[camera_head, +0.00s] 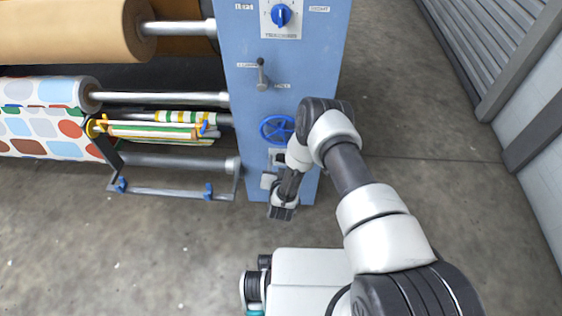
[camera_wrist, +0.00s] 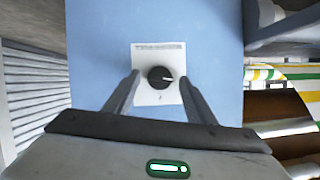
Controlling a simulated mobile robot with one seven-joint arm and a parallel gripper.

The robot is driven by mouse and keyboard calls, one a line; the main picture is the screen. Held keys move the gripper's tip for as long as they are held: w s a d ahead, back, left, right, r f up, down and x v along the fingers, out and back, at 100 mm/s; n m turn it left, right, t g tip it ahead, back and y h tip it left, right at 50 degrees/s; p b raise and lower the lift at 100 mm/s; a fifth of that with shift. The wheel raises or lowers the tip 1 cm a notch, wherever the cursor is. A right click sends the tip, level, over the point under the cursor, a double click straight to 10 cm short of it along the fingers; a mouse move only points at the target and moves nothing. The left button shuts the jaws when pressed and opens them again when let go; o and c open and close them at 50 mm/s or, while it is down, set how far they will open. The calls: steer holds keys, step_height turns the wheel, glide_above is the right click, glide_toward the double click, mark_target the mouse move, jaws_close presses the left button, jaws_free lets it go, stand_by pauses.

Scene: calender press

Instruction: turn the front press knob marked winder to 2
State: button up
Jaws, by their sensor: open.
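In the wrist view a round black knob (camera_wrist: 154,79) with a white pointer line sits on a white plate (camera_wrist: 145,58) on the blue panel. The pointer aims to the right in that view. The plate's lettering is too blurred to read, so I cannot confirm the winder name or a 2. My gripper (camera_wrist: 160,76) is open, with one finger on each side of the knob in the picture. I see no grip on the knob, and I cannot tell how far the fingertips are from the panel. In the head view my arm largely covers this low part of the press.
The blue press column (camera_head: 240,110) also carries a blue knob (camera_head: 281,15), a grey lever (camera_head: 262,75) and a blue handwheel (camera_head: 277,129). A patterned roll (camera_head: 45,120) and a low metal frame (camera_head: 165,192) lie to the left. The floor (camera_head: 450,200) on the right is clear.

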steer(key=c, duration=1)
steer(key=shift+c, duration=0.2)
steer(key=shift+d+y, duration=0.1)
steer(key=shift+y, duration=0.2)
steer(key=m, duration=0.1)
steer(key=m+y, duration=0.1)
steer(key=shift+d+m, duration=0.2)
steer(key=shift+m, duration=0.1)
steer(key=shift+w+d+f+m+t+y, duration=0.15)
steer(key=shift+m+t+y, duration=0.5)
steer(key=shift+m, duration=0.9)
steer(key=shift+s+d+f+m+t+y, duration=0.15)
steer(key=shift+m+t+y, duration=0.5)
steer(key=shift+m, duration=0.85)
steer(key=shift+w+d+f+m+t+y, duration=0.15)
steer(key=shift+m+t+y, duration=0.25)
steer(key=shift+m+y, duration=0.8)
steer(key=shift+a+m+h, duration=0.1)
steer(key=shift+m+h, duration=0.3)
steer(key=shift+m, duration=0.15)
